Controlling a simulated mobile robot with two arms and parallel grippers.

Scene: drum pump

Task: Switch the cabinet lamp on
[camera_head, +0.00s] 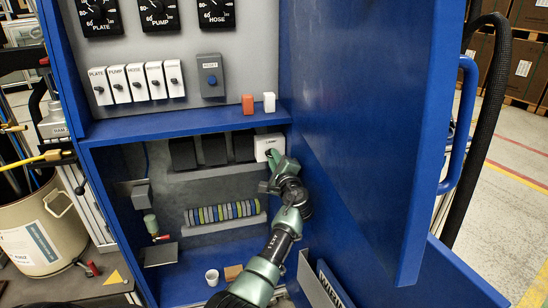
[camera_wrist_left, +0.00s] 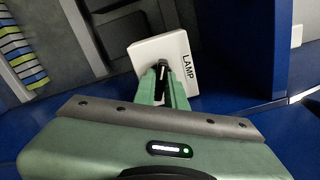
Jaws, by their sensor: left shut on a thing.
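The lamp switch (camera_head: 264,143) is a white box in the blue cabinet, at the right end of a row of dark boxes on the lower compartment's rail. In the left wrist view its white plate (camera_wrist_left: 150,50) carries the word LAMP and a small black toggle (camera_wrist_left: 163,70). My left gripper (camera_head: 273,160) is at the switch's front. In the wrist view its green fingers (camera_wrist_left: 163,88) are closed around the toggle, hiding its lower part. I cannot tell the toggle's exact position. My right gripper is out of view.
The open blue cabinet door (camera_head: 360,130) stands close right of my arm. Above are several white switches (camera_head: 153,80), a reset box (camera_head: 211,76) and dials (camera_head: 157,16). A row of coloured pieces (camera_head: 225,212) and a white cup (camera_head: 212,277) are below.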

